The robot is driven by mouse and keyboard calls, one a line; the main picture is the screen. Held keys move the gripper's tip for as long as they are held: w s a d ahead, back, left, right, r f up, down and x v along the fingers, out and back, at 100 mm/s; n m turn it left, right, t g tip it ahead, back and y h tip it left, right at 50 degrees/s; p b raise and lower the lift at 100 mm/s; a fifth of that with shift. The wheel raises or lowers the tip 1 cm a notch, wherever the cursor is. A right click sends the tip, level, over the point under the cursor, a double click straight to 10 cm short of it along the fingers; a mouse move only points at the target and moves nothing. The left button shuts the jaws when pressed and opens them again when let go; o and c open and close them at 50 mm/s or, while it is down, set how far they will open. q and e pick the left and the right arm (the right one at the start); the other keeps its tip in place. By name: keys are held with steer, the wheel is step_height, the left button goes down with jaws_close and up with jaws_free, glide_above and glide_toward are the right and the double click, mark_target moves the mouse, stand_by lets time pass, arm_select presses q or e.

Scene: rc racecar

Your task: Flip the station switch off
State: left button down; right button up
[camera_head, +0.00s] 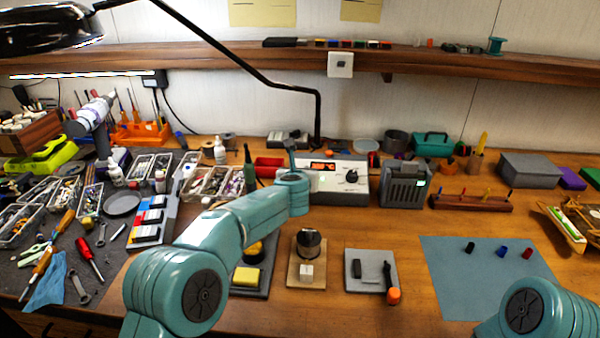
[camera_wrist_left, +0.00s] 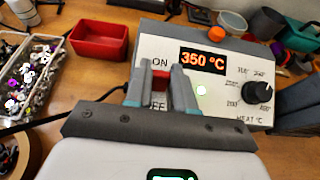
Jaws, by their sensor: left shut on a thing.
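The white soldering station (camera_head: 350,192) stands at the back middle of the bench, with an orange display and a dark knob. The red switch (camera_wrist_left: 159,76) sits under the "ON" label; the "OFF" label below is partly covered by my fingers. My left gripper (camera_wrist_left: 160,92) is shut on the red switch, one finger on each side. The switch's exact tilt is hard to tell. My right arm shows at the lower right; its gripper is out of view.
A red tray (camera_wrist_left: 99,40) lies left of the station. A grey fume unit (camera_head: 404,185) stands close on its right. A black lamp arm (camera_head: 318,115) rises behind it. A blue mat (camera_head: 480,275) with small caps lies at the right.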

arm_select(q)
steer(key=shift+r, duration=0.1)
steer(key=c, duration=1)
jaws_free()
steer(key=shift+o, duration=0.2)
steer(key=shift+s, duration=0.25)
steer(key=b+v, duration=0.4)
steer(key=v, duration=1.2)
steer(key=shift+w, duration=0.1)
